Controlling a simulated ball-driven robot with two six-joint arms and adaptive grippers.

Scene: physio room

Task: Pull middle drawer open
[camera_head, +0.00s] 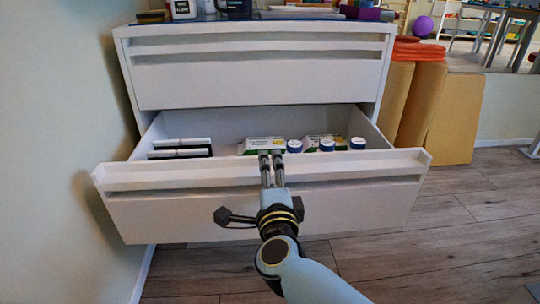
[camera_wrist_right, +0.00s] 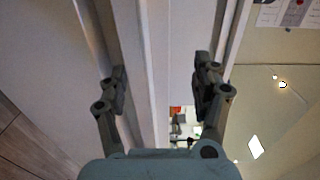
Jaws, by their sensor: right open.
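The white middle drawer (camera_head: 340,180) is pulled well out below the shut top drawer (camera_head: 262,75) of the white cabinet. A grooved grip strip runs along the top of its front. My right gripper (camera_head: 271,157) is at the middle of that front's top edge in the head view. Its fingers are open, and in the right wrist view my right gripper (camera_wrist_right: 162,88) has one finger on each side of a long white strip of the drawer. I cannot tell whether they touch it. My left gripper is not in view.
Inside the drawer are green-and-white boxes (camera_head: 262,145), white bottles with blue caps (camera_head: 327,145) and dark-edged flat items (camera_head: 180,149). A wall is close on the left. Orange and tan mats (camera_head: 456,118) stand to the right. Wooden floor (camera_head: 470,240) is clear at the front right.

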